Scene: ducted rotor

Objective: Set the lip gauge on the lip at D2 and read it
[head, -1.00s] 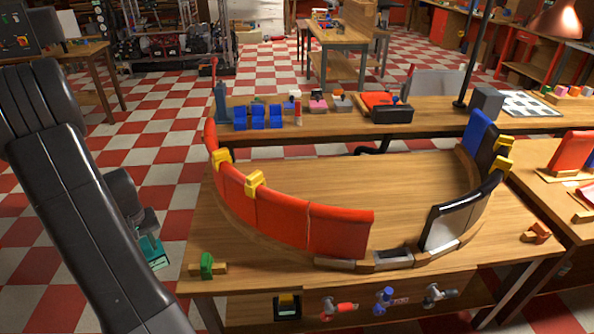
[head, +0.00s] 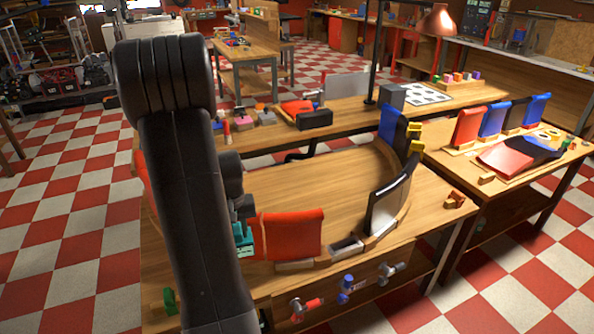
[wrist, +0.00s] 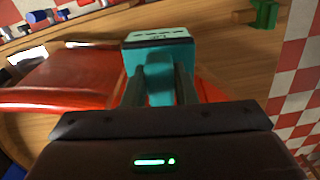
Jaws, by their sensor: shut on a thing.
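My gripper (wrist: 160,78) is shut on a teal block with a dark-marked pale face, which looks like the lip gauge (wrist: 158,54). In the head view the teal gauge (head: 243,240) is beside the left end of the front red panel (head: 293,235) on the curved duct wall. The red panel also shows in the wrist view (wrist: 60,85), left of and below the gauge. I cannot tell whether the gauge touches the lip. No D2 mark or reading is legible. My arm hides the wall's left part.
A black-and-white panel (head: 389,200) and a blue panel (head: 391,122) stand on the right side of the ring. A green clamp (head: 169,301) sits at the bench's front left. Several tools, including a blue-handled one (head: 347,284), hang on the front. The ring's middle is clear.

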